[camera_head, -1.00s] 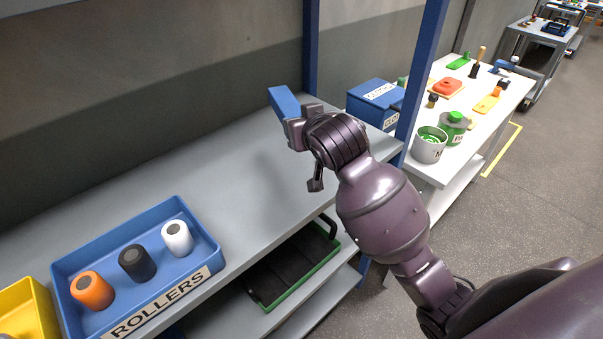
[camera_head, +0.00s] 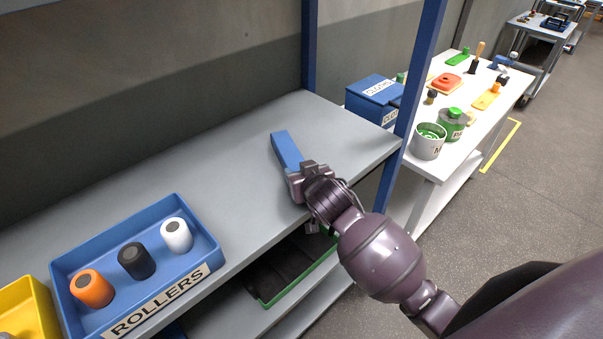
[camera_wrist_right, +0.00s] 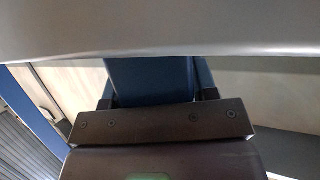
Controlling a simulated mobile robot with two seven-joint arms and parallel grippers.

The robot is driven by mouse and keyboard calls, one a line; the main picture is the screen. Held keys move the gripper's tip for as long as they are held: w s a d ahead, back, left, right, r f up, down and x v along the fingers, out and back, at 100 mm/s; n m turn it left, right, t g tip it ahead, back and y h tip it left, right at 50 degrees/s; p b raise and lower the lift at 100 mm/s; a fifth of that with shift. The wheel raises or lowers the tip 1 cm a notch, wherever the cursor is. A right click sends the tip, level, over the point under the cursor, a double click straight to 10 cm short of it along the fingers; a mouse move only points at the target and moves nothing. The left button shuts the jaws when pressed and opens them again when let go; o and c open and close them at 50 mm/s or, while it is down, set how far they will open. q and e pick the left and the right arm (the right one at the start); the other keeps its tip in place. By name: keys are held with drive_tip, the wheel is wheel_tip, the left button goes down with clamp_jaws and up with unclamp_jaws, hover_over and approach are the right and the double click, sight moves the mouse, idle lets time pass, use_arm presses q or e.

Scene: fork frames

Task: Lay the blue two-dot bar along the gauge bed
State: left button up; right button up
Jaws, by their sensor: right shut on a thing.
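A blue bar (camera_head: 287,150) is held in my right gripper (camera_head: 296,180) over the right part of the grey shelf. The jaws are shut on its near end, and the bar points away toward the back wall. No dots can be made out on the side that shows. In the right wrist view the blue bar (camera_wrist_right: 150,78) sits between the fingers of my right gripper (camera_wrist_right: 152,98). I cannot tell if the bar touches the shelf. No gauge bed can be made out in these views. My left gripper is not in view.
A blue tray (camera_head: 62,272) marked ROLLERS holds orange, black and white rollers on the left of the grey shelf (camera_head: 205,170). A blue upright post (camera_head: 424,70) stands right of my gripper. A blue box (camera_head: 372,92) and white table (camera_head: 463,130) lie beyond.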

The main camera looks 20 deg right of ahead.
drive_tip(key=shift+f, duration=0.25)
drive_tip(key=o, duration=1)
drive_tip(key=shift+r, duration=0.1)
drive_tip(key=d+v, duration=0.1)
drive_tip(key=v, duration=1.1)
drive_tip(key=shift+n+g+y, duration=0.3)
drive_tip(key=shift+n+g, duration=0.2)
drive_tip(key=shift+g, duration=0.1)
drive_tip(key=s+f, duration=0.1)
drive_tip(key=f, duration=0.3)
drive_tip(key=s+f, duration=0.2)
drive_tip(key=f, duration=0.1)
drive_tip(key=s+d+f, duration=0.1)
drive_tip(key=s+f, duration=0.1)
drive_tip(key=f, duration=0.2)
drive_tip(key=shift+d+f+b, duration=0.1)
drive_tip(key=shift+f+b, duration=0.3)
drive_tip(key=shift+o, duration=0.5)
drive_tip(key=s+d+f, duration=0.3)
drive_tip(key=s+f, duration=0.7)
drive_tip(key=f, duration=0.1)
drive_tip(key=shift+g, duration=0.4)
drive_tip(key=shift+f+n, duration=0.1)
drive_tip(key=shift+n, duration=0.2)
